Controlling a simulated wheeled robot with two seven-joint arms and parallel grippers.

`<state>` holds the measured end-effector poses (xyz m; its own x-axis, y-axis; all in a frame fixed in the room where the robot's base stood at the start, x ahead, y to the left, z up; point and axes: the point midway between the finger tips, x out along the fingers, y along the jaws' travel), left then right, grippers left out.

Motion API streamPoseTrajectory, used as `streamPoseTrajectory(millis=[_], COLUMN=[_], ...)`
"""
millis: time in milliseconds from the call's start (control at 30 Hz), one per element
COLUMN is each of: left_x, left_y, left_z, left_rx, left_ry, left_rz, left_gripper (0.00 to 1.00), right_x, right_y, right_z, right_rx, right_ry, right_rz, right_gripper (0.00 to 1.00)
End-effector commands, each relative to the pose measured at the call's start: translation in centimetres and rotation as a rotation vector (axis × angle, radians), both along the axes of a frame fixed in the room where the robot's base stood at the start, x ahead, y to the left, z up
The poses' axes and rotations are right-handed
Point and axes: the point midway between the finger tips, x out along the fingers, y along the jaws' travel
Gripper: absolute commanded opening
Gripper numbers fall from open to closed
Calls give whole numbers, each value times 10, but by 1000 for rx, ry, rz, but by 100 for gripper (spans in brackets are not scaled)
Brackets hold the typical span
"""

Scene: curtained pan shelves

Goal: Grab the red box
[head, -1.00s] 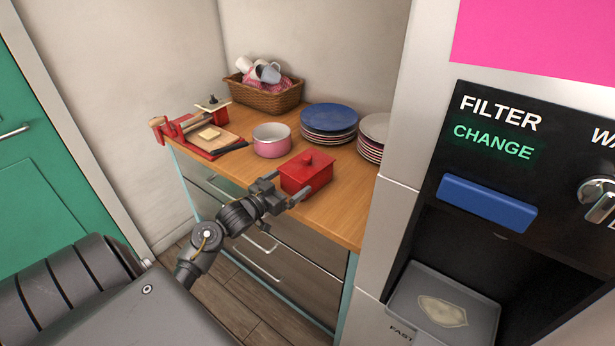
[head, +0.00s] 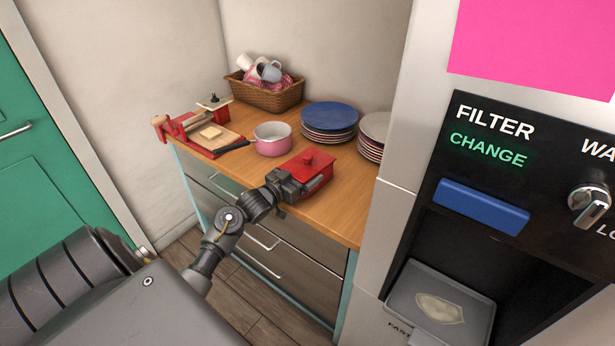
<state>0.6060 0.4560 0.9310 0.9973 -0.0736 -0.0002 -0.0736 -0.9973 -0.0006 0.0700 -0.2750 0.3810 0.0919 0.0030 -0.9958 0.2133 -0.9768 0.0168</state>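The red box (head: 318,166), with a lid and a small round knob, sits on the wooden counter top (head: 335,218) near its front edge. My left gripper (head: 303,183) is at the left end of the box, with its fingers apart. One finger lies along the front side of the box. The other finger is mostly hidden, and any firm contact is hard to make out. My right gripper is not in view.
A pink pot (head: 272,142) stands just behind the box to the left. Plate stacks (head: 329,120) stand behind it. A wicker basket (head: 265,95) of cups and a red-edged cutting board (head: 205,138) are farther back. A coffee machine (head: 480,190) rises at the right.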

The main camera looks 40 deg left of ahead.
Motion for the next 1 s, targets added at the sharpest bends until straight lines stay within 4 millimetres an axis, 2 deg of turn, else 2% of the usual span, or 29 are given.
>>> streamPoseTrajectory(millis=[33,267,667,900,1000], left_x=[0,0,0,0,-10], left_y=[0,0,1,0,-6], left_z=[0,3,10,35,47], left_rx=[0,1,1,3,2], left_ry=[0,-5,-7,-9,-7], left_rz=[0,0,0,-1,-2], left_gripper=[79,50,50,50,50], right_x=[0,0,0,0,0], right_y=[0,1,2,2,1], right_z=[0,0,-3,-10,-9], right_rx=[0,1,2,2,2], right_ry=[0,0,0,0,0], right_rz=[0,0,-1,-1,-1], right_gripper=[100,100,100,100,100])
